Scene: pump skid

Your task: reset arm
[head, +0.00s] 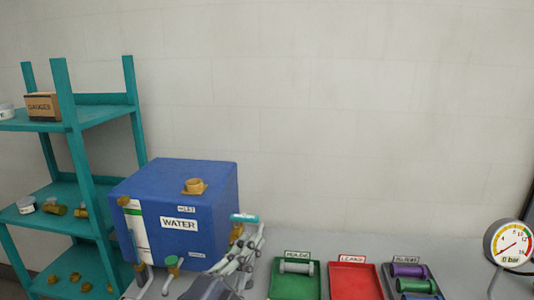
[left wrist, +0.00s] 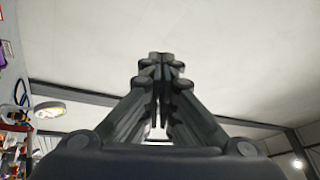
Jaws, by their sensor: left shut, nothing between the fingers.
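My left gripper (head: 251,246) is at the bottom middle of the head view, in front of the right side of the blue water tank (head: 215,185). Its grey finger links point up and its fingers are together with nothing between them. In the left wrist view the closed fingers (left wrist: 160,62) point up toward a pale ceiling. A light teal bar (head: 244,218) shows by the fingertips; I cannot tell whether it touches them. My right gripper is not in view.
A teal shelf (head: 90,115) stands left with a gauges box (head: 42,106). Right of the gripper are a green tray (head: 296,288), a red tray (head: 354,282) and a dark tray (head: 432,271). A dial gauge (head: 509,243) is far right. The wall above is clear.

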